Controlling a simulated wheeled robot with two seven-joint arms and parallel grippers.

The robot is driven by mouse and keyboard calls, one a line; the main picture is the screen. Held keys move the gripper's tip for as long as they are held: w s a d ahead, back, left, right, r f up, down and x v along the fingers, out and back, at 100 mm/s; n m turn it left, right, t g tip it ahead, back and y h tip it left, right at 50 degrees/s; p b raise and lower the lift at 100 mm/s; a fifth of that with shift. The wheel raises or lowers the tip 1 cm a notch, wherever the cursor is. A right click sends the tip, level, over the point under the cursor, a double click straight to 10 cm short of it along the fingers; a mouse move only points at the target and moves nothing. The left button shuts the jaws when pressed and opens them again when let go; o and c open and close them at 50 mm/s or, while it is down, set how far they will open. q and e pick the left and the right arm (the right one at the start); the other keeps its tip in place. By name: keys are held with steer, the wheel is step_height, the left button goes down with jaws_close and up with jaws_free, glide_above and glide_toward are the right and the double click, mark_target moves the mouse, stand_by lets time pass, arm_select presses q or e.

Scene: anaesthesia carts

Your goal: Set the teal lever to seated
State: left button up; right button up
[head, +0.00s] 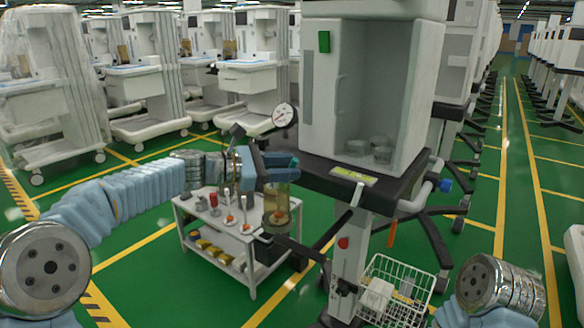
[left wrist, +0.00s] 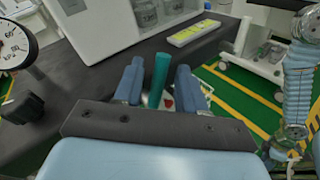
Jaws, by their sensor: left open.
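The teal lever (left wrist: 159,76) stands upright between the two blue fingers of my left gripper (left wrist: 158,84) in the left wrist view. A gap shows on each side of it, so the fingers are open around it and not clamped. In the head view my left gripper (head: 281,166) is at the left edge of the cart's dark top, above a clear amber canister (head: 280,208). The lever cannot be made out there; the gripper seems to hide it. My right arm shows at the lower right of the head view, but its gripper is not in view.
A round gauge (head: 284,115) stands close behind the left gripper. The cart's white cabinet (head: 352,90) rises to its right, with a yellow-green label (head: 354,177) on the dark top. A white side table (head: 228,237) with small parts and a wire basket (head: 396,288) are lower down.

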arm_select(q)
steer(key=v, duration=1.2)
steer(key=shift+b, duration=0.3)
steer(key=shift+c, duration=0.4)
